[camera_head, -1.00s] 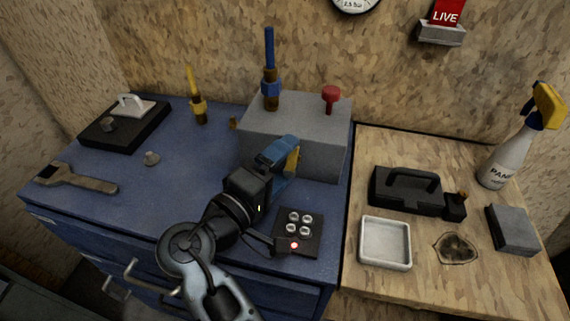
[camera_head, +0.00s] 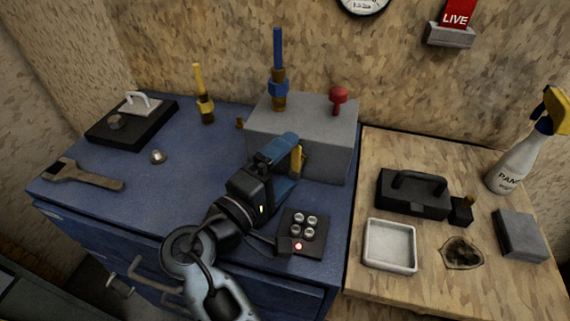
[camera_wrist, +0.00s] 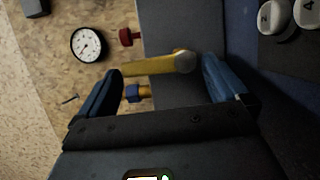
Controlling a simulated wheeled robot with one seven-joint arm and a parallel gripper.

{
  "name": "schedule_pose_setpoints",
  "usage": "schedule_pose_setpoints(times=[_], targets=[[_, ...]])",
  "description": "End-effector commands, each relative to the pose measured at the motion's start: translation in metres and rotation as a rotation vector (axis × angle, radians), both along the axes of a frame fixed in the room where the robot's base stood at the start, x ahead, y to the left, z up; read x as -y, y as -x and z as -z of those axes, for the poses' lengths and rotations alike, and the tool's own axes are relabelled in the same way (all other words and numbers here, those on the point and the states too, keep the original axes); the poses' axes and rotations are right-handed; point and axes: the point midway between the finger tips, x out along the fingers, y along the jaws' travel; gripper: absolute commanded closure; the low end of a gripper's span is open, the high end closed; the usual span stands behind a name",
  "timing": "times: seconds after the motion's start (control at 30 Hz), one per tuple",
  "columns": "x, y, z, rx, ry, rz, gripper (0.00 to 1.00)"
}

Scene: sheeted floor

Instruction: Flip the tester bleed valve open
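A grey block (camera_head: 335,155), which seems to be the tester, stands at the back of the blue bench top. A yellow lever (camera_head: 297,160) shows at its front face, upright in the head view; I take it as the bleed valve handle. My gripper (camera_head: 283,170) is in front of the block with its blue fingers apart. In the wrist view the yellow lever (camera_wrist: 150,68) with its round grey end lies across the gap between the fingertips of my gripper (camera_wrist: 161,80). The fingers look open and not closed on it; contact cannot be told. The lever's lower part is hidden in the head view.
A blue-handled valve (camera_head: 279,75) and a red knob (camera_head: 339,98) stand on the block. A yellow-handled valve (camera_head: 204,98) is left of it. A black button box (camera_head: 316,248) sits close below my gripper. A wrench (camera_head: 85,178) lies far left.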

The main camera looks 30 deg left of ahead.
Motion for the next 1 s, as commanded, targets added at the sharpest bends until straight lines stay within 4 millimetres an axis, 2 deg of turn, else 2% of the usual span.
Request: schedule_pose_setpoints(times=[0.27,0.7,1.0], targets=[[0.000,0.003,0.000,0.000,-0.002,0.001,0.00],[-0.010,0.065,0.002,-0.001,-0.001,-0.001,0.00],[-0.012,0.077,0.000,0.000,-0.001,0.001,0.00]])
